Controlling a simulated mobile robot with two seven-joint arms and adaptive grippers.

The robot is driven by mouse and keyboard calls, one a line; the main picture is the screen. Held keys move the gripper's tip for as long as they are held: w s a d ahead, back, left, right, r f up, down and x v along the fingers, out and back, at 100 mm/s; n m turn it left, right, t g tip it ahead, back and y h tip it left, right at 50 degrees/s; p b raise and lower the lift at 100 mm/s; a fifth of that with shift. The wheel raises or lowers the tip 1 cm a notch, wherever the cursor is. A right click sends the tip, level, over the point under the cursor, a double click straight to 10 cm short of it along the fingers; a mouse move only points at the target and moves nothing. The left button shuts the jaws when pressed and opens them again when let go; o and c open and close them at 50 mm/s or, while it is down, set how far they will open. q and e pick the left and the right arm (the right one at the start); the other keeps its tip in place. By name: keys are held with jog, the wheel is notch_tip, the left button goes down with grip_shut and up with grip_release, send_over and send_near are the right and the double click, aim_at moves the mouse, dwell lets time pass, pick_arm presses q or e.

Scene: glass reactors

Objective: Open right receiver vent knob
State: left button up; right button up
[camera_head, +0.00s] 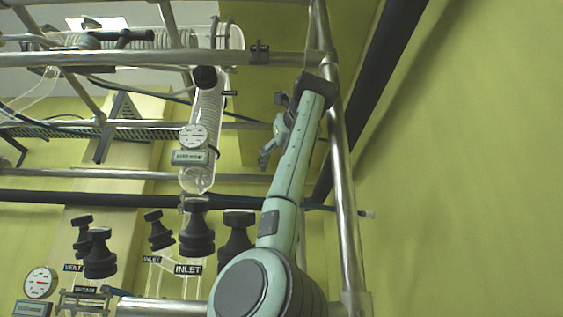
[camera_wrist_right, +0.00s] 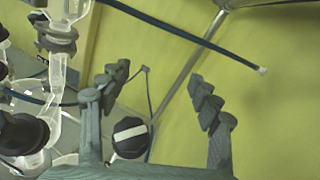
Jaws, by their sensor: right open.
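My right gripper (camera_head: 270,145) is raised in front of the frame in the head view, with its fingers apart. In the right wrist view the open gripper (camera_wrist_right: 160,75) holds nothing between its fingers. A black round knob with a white bar (camera_wrist_right: 130,138) shows low between the fingers, nearer the left one; I cannot tell whether it is the right receiver's vent knob. In the head view a black knob (camera_head: 236,238) stands beside my right arm, which hides part of it. Another black knob (camera_head: 82,234) stands above a VENT label (camera_head: 73,268) at the left. My left gripper is not in view.
Metal frame bars (camera_head: 335,150) run beside and behind my right arm. A glass tube (camera_head: 207,110) with a gauge (camera_head: 193,137) hangs left of the gripper. More black knobs (camera_head: 196,230) stand below it. The yellow wall at right is bare.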

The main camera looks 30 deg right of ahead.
jog(key=shift+f, duration=0.2)
jog(key=s+a+f+m+g+h, duration=0.4)
jog(key=a+f+m+g+h, duration=0.15)
jog(key=f+m+h, duration=0.35)
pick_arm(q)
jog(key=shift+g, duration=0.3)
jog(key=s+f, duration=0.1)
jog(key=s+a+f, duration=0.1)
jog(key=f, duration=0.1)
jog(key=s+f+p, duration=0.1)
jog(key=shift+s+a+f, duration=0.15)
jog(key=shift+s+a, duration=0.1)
pick_arm(e)
jog(key=shift+m+y, duration=0.4)
jog(key=shift+y, duration=0.1)
jog(key=x, duration=0.4)
jog(key=r+x, duration=0.1)
jog(key=x, duration=0.1)
jog(key=shift+w+d, duration=0.15)
jog(key=shift+d, duration=0.15)
jog(key=shift+c, duration=0.3)
jog(key=c, duration=1.1)
jog(key=shift+n+t, duration=0.3)
jog(key=shift+t, duration=0.05)
